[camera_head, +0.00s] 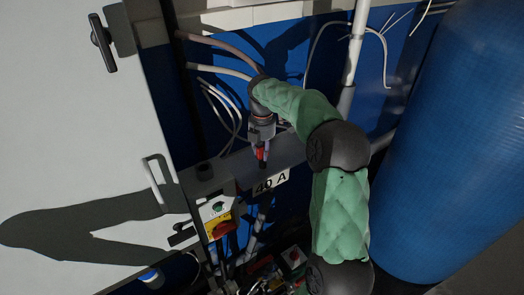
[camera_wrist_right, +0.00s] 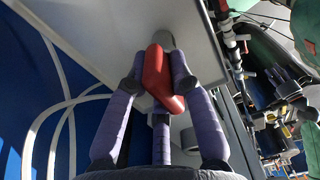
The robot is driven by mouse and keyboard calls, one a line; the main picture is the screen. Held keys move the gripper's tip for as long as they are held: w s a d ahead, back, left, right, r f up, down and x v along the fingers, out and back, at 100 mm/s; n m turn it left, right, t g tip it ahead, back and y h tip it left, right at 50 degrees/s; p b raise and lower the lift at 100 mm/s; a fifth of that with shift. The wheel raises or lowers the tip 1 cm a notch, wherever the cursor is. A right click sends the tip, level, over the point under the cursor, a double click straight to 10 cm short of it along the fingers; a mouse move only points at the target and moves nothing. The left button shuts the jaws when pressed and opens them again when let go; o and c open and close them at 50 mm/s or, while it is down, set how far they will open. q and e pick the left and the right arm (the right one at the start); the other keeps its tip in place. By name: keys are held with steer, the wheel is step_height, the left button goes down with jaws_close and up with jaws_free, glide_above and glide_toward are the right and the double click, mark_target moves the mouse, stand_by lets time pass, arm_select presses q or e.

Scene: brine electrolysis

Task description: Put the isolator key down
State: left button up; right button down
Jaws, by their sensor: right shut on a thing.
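The red isolator key (camera_head: 261,153) is in the grip of my right gripper (camera_head: 262,146), over the grey box or ledge with the "40 A" label. In the right wrist view the red key (camera_wrist_right: 157,76) sits between the purple fingers of the right gripper (camera_wrist_right: 158,84), which are shut on it. A grey round part shows at the key's far end against the pale grey surface. I cannot tell whether the key touches that surface.
The "40 A" label (camera_head: 271,182) is on the grey box. A switch box with a red and yellow knob (camera_head: 221,229) stands left of it. A white cabinet door (camera_head: 75,130) fills the left, and a large blue drum (camera_head: 450,140) the right. Pale cables (camera_head: 220,71) run behind.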

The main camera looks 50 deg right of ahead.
steer(key=shift+f, duration=0.15)
steer(key=c, duration=1.1)
jaws_free()
step_height(320, 180, up, 12)
steer(key=shift+r, duration=0.25)
steer(key=shift+f, duration=0.1)
